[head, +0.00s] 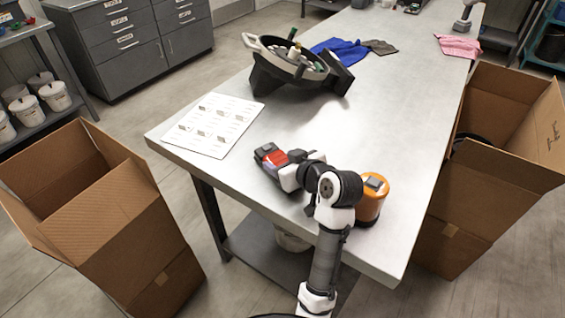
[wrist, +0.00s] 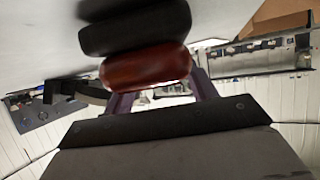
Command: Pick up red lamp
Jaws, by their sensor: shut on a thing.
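The red lamp shows in the head view as a red and black body (head: 272,158) at the end of my arm, over the near part of the grey table. In the wrist view its glossy red body (wrist: 145,68) sits between the two fingers, with black parts above it. My gripper (wrist: 160,86) is shut on the red lamp. It also shows in the head view (head: 284,166), partly hidden by the lamp and my wrist. I cannot tell whether the lamp touches the table.
An orange lamp (head: 372,196) stands close to my arm's right. A white sheet (head: 215,124) lies left on the table (head: 385,130). Open cardboard boxes stand left (head: 110,222) and right (head: 452,215) of the table.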

